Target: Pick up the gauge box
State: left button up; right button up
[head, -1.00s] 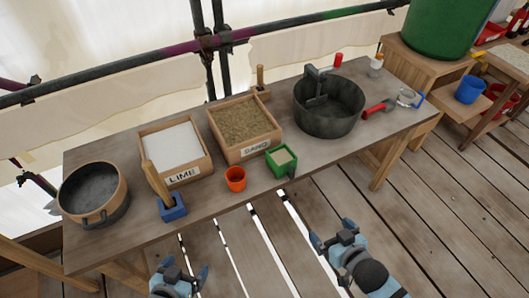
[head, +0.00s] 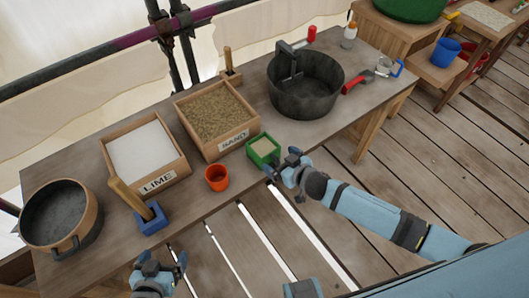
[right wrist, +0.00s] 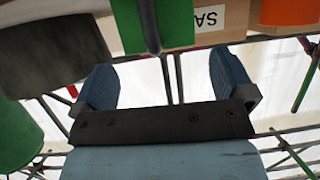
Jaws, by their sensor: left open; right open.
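The gauge box appears to be the small green box (head: 262,148) with pale sand-coloured fill, upright at the table's front edge in the head view. My right gripper (head: 282,164) is open right in front of it and hides part of its near side. My left gripper (head: 162,264) is open and empty, below the table's front edge.
Beside the green box stand an orange cup (head: 216,178), the sand tray (head: 228,143) and a black basin (head: 304,101). The lime tray (head: 181,174), a blue-based wooden-handled tool (head: 150,219) and a round pan (head: 92,210) are further left. Bare tabletop (head: 340,128) lies right of the green box.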

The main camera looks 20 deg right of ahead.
aim_at(274, 156)
jog(key=x, duration=0.5)
jog(key=shift+w+f, duration=0.1)
jog(key=shift+f, duration=0.05)
jog(key=shift+d, duration=0.1)
jog(key=c, duration=0.7)
